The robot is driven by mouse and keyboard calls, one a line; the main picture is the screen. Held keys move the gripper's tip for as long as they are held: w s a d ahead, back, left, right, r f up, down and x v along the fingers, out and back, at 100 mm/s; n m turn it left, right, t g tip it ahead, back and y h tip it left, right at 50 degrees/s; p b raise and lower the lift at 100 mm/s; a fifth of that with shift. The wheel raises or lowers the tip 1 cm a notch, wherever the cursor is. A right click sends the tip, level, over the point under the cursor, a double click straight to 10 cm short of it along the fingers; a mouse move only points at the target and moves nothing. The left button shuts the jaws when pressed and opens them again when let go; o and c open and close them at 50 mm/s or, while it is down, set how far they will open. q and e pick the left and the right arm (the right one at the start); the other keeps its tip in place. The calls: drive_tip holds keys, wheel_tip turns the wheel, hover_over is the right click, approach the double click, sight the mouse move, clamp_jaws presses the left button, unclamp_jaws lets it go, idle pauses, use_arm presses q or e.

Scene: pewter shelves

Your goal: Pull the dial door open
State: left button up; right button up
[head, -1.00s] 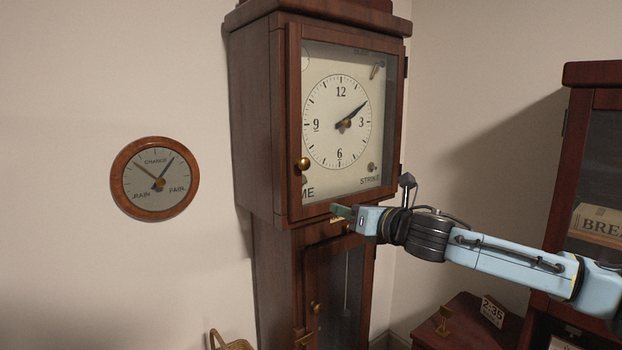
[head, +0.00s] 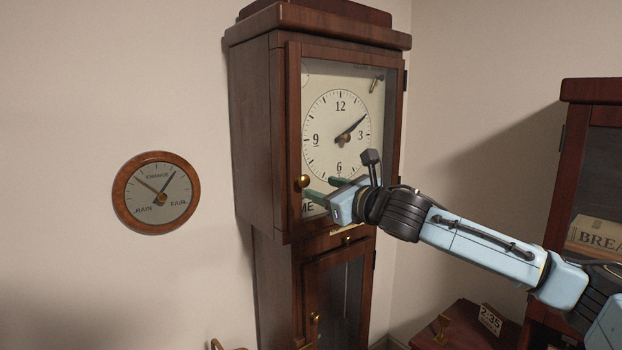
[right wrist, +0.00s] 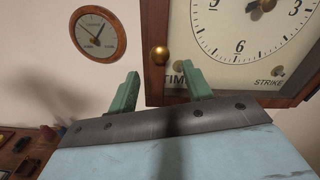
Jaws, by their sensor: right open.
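The dial door (head: 293,130) of the tall wooden clock is a brown frame with glass over the white clock face (head: 335,100). It looks closed, with hinges on its right edge. Its round brass knob (head: 303,181) is on the lower left of the frame; it also shows in the right wrist view (right wrist: 159,53). My right gripper (head: 322,189) is open and empty, just below and right of the knob, in front of the door's lower part. In the right wrist view its green fingers (right wrist: 160,88) are spread, with the knob beyond and above the gap. My left gripper is not in view.
A round barometer (head: 156,193) hangs on the wall to the left. The lower trunk door (head: 312,285) has its own small knob. A dark cabinet (head: 573,150) stands at the right.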

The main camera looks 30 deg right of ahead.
sight(306, 182)
drive_tip(key=shift+w+a+p, duration=0.15)
drive_tip(key=shift+w+p, duration=0.05)
drive_tip(key=shift+w, duration=1.15)
drive_tip(key=shift+w+a+p, duration=0.1)
drive_tip(key=shift+w+p, duration=0.1)
drive_tip(key=shift+w, duration=1.15)
clamp_jaws()
